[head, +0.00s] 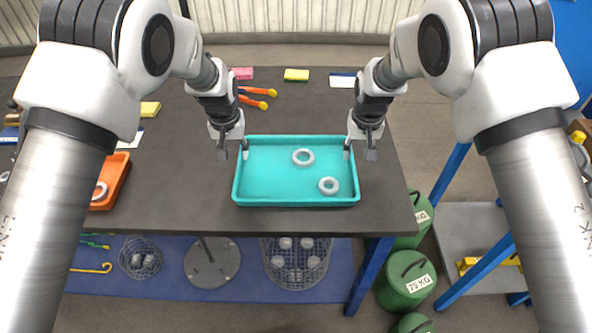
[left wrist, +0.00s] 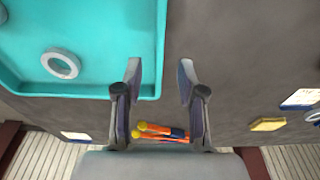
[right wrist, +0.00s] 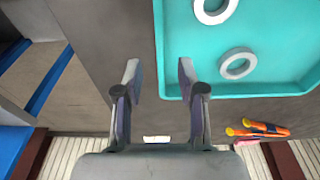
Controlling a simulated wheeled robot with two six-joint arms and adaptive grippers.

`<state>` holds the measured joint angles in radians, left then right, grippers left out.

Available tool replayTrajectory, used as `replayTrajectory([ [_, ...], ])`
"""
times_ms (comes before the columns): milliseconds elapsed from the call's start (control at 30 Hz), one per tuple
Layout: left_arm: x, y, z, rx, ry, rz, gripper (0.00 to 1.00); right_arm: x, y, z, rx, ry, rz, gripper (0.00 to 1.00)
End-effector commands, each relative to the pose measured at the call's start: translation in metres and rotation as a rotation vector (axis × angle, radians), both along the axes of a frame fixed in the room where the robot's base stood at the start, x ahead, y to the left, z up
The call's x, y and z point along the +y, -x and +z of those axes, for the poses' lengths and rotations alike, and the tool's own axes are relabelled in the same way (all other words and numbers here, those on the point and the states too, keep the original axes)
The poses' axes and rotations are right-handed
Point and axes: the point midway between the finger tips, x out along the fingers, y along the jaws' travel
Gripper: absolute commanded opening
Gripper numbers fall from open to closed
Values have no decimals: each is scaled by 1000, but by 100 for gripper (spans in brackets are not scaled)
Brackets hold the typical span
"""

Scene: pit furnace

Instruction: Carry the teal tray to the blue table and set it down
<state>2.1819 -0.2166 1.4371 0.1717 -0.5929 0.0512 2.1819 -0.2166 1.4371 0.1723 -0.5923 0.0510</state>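The teal tray (head: 297,201) lies flat on the dark tabletop (head: 180,190) and holds two pale rings, (head: 302,157) and (head: 329,186). My left gripper (head: 234,151) is open at the tray's left far corner. In the left wrist view its fingers (left wrist: 160,80) stand either side of the tray's side wall, with a gap between them. My right gripper (head: 359,151) is open at the right far corner. In the right wrist view its fingers (right wrist: 159,78) also straddle the side wall. Whether the fingertips reach below the rim is unclear.
An orange tray (head: 113,180) with a ring lies left. Orange-handled pliers (head: 256,97) and yellow and pink blocks lie behind the teal tray.

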Motion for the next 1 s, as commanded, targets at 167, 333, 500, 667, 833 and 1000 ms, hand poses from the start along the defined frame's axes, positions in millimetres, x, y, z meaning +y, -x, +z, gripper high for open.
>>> replayTrajectory([
  [167, 0, -4, -30, 3, 0, 0, 40, 0, -4, -30, 3, 0, 0, 40],
  [333, 0, -8, -56, 2, 0, 0, 40, 0, -8, -56, 2, -1, 0, 40],
  [500, 0, -11, -67, -1, 0, 0, 40, 0, -11, -67, -1, -1, 1, 40],
  [667, 0, -11, -68, -1, 0, 0, 40, 0, -11, -68, -1, -1, 1, 40],
  [833, 0, -11, -68, -1, 0, 0, 11, 0, -11, -67, -1, -1, 0, 11],
  [1000, 0, -11, -68, -1, 0, 0, 0, 0, -11, -67, -1, -1, 0, 0],
])
